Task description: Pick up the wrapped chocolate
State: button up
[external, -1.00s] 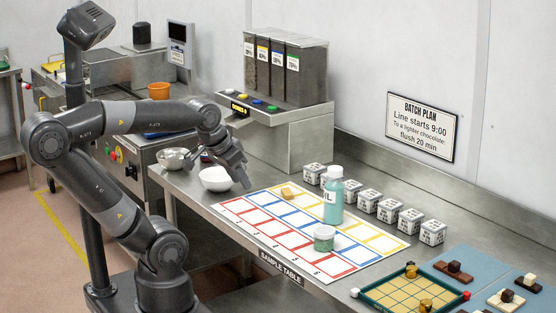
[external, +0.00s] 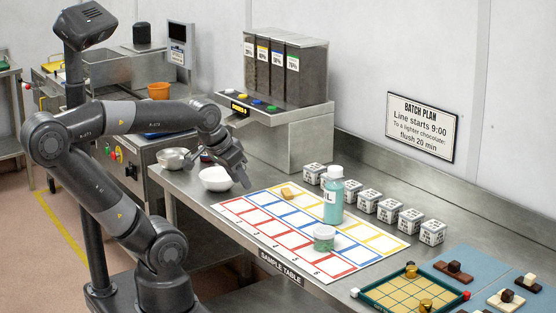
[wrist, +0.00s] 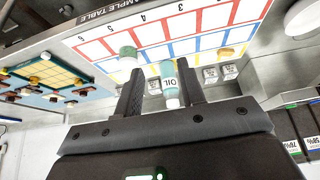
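A small golden-tan piece (external: 288,193) lies on the gridded sample sheet (external: 233,205), near its back left corner. It looks like the wrapped chocolate, but it is too small to make out a wrapper. It also shows in the wrist view (wrist: 225,52), to the right of the fingers. My gripper (external: 244,182) is above the table, to the left of the piece and apart from it. In the wrist view my gripper's two fingers (wrist: 161,78) stand apart with nothing held between them.
A teal bottle (external: 334,200) and a green-lidded jar (external: 324,238) stand on the sheet. Several lettered cubes (external: 388,210) line its back edge. A white bowl (external: 215,179) is close to my gripper. A green-framed board (external: 410,290) lies at the front right.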

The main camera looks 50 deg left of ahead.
jog(key=shift+o, duration=0.2)
dwell(0.3)
jog(key=w+d+f+n+g+h, duration=0.1)
jog(key=w+d+n+g+h, duration=0.15)
jog(key=w+d, duration=0.5)
jog(key=w+d+f+n+g+h, duration=0.2)
jog(key=w+d+n+g, duration=0.1)
jog(key=w+d, duration=0.4)
jog(key=n+g+h, duration=0.6)
jog(key=n+h, duration=0.1)
jog(key=h, duration=0.1)
send_near(412, 267)
jog(key=shift+y, duration=0.25)
jog(key=x, duration=1)
jog(key=shift+d+r, duration=0.1)
jog(key=shift+d, duration=0.1)
jog(key=c, duration=0.7)
